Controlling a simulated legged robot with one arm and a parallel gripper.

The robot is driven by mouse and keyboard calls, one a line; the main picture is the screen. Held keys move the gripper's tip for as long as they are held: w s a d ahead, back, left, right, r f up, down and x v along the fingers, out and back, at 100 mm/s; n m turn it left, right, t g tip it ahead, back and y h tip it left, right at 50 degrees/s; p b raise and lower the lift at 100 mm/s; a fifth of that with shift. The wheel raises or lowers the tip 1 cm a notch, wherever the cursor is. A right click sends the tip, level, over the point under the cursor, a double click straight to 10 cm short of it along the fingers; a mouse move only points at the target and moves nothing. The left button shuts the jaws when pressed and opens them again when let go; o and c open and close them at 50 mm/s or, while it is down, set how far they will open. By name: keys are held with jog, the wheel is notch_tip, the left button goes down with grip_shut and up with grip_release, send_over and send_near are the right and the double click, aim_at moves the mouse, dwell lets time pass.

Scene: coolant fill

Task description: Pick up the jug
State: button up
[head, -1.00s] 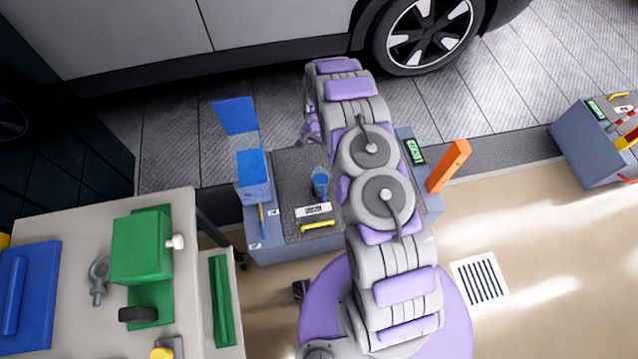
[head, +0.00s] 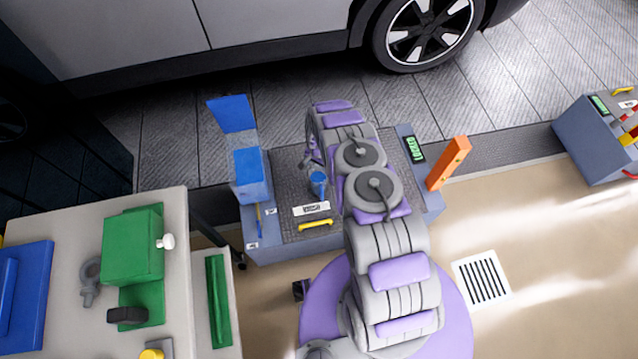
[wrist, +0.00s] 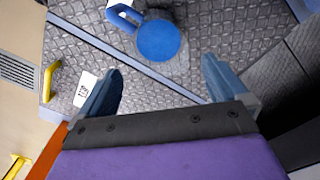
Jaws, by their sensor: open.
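The jug (head: 318,184) is small and blue and stands on the dark textured top of a grey cart (head: 290,165). In the wrist view the jug (wrist: 158,40) shows its round blue top, with a looped handle at its upper left. My gripper (wrist: 160,85) is open and empty, its two blue-grey fingers spread apart. The jug appears beyond the fingertips, roughly between their lines, and not between the fingers. In the head view my arm hides most of the gripper, which is just right of the jug.
A blue box with a raised lid (head: 250,170) stands on the cart's left side. An orange block (head: 448,163) and a green display (head: 413,148) are at its right. A yellow handle (head: 316,224) is at the front. A workbench with a green vise (head: 133,250) stands left; a car is behind.

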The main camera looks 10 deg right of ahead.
aim_at(318, 174)
notch_tip(318, 174, down, 3)
jog(key=shift+r+b, duration=0.1)
jog(key=shift+b, duration=0.2)
jog(key=shift+s+a+f+b, duration=0.15)
jog(key=shift+a+f+b, duration=0.2)
jog(key=shift+f, duration=0.45)
jog(key=f, duration=0.2)
jog(key=f+b, duration=0.1)
jog(key=f, duration=0.1)
jog(key=shift+s+d+b, duration=0.15)
jog(key=shift+s+b, duration=0.05)
jog(key=shift+b, duration=0.1)
jog(key=shift+c, duration=0.2)
jog(key=shift+c, duration=1.4)
jog(key=c, duration=0.9)
